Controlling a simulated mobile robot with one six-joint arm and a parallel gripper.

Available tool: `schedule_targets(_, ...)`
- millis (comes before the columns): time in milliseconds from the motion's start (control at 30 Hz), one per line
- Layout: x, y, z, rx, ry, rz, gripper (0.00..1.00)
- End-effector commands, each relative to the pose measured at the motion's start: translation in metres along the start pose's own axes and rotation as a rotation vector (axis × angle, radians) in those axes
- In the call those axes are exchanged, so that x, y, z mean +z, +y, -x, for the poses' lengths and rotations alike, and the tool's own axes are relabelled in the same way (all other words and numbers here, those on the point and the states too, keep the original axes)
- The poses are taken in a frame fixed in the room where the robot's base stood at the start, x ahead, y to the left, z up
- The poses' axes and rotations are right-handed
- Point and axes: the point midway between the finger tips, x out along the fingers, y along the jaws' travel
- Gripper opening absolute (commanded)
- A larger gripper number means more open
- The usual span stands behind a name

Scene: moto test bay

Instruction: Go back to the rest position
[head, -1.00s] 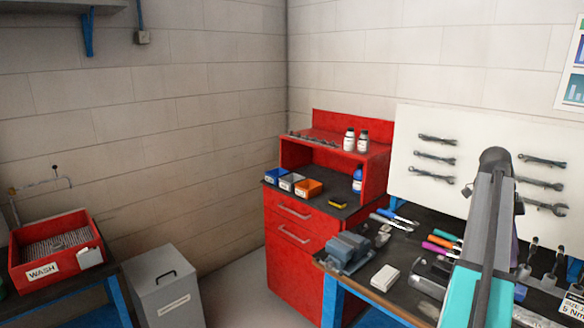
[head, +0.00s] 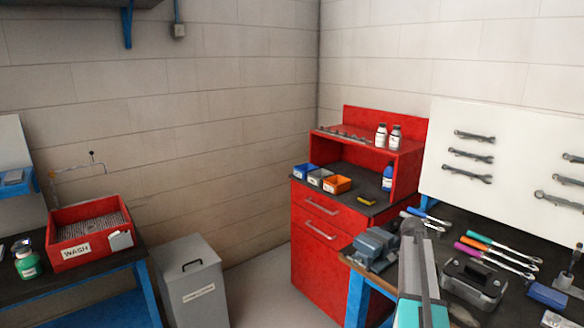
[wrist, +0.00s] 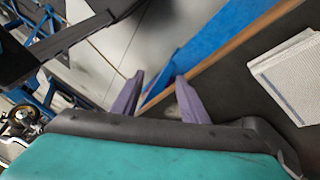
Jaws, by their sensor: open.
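My gripper (wrist: 160,97) shows in the wrist view as two purple fingers standing apart with nothing between them. The fingers are over the edge of a dark bench top (wrist: 255,125) with a blue frame below it. In the head view my grey and teal arm rises at the lower right, in front of the workbench. The gripper's fingers are not visible in the head view.
A grey bin (head: 192,285) and a red wash box (head: 88,240) are at left. A white pad (wrist: 292,72) lies on the bench.

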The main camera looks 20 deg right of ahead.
Motion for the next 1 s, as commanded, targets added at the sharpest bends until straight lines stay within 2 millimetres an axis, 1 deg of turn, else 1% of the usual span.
schedule_targets(33, 0.02, 0.002, -0.013, 0.009, 0.006, 0.031, 0.4)
schedule_targets(100, 0.043, 0.004, -0.028, 0.017, 0.013, 0.071, 0.4)
schedule_targets(267, 0.095, 0.011, -0.063, 0.036, 0.028, 0.172, 0.4)
schedule_targets(300, 0.108, 0.014, -0.071, 0.041, 0.031, 0.199, 0.4)
schedule_targets(467, 0.158, 0.029, -0.11, 0.059, 0.047, 0.314, 0.4)
schedule_targets(500, 0.17, 0.033, -0.12, 0.065, 0.05, 0.346, 0.4)
schedule_targets(667, 0.216, 0.053, -0.161, 0.084, 0.062, 0.473, 0.4)
schedule_targets(800, 0.252, 0.075, -0.197, 0.101, 0.071, 0.592, 0.4)
schedule_targets(967, 0.286, 0.102, -0.239, 0.121, 0.078, 0.732, 0.4)
schedule_targets(1000, 0.294, 0.109, -0.25, 0.126, 0.079, 0.768, 0.4)
